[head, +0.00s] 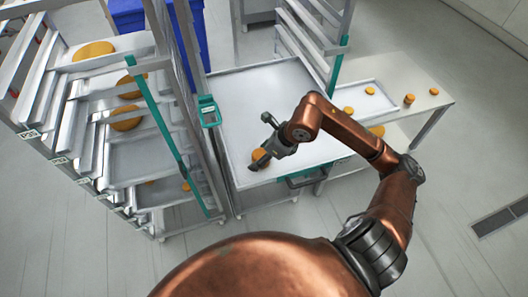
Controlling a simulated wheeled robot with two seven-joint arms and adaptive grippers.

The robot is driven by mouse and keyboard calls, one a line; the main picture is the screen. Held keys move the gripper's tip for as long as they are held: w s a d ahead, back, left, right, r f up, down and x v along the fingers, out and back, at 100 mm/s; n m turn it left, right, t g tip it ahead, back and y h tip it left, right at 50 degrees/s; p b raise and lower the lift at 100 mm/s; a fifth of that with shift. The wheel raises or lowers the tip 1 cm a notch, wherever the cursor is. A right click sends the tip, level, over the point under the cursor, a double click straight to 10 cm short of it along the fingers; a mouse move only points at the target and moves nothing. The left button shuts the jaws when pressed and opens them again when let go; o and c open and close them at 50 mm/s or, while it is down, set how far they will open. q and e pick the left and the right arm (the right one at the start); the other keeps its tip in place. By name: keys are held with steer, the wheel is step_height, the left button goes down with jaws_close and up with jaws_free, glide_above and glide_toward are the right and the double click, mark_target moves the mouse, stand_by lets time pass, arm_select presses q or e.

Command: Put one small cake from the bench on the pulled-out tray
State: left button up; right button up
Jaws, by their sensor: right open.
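The pulled-out tray (240,104) is a wide pale sheet sticking out of the middle rack. A small orange-brown cake (259,155) sits near its front left edge. My right gripper (263,142) is open over the tray, with one dark finger close in front of the cake, partly covering it. I cannot tell whether they touch. Other small round cakes are on the bench (420,116) at the right, including one (409,99) and another (434,91) near its far end. My left gripper is out of view.
A rack (84,150) at the left holds large round cakes (93,51) on its shelves. A teal-trimmed rack post (209,112) stands close left of the tray. A smaller tray (378,104) lies on the bench. A blue bin (128,16) stands behind. Most of the tray is bare.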

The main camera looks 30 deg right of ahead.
steer(key=shift+d+r, duration=0.2)
steer(key=shift+r, duration=0.15)
steer(key=b+v, duration=0.3)
steer(key=v, duration=0.8)
steer(key=shift+s+r, duration=0.15)
steer(key=shift+s, duration=0.05)
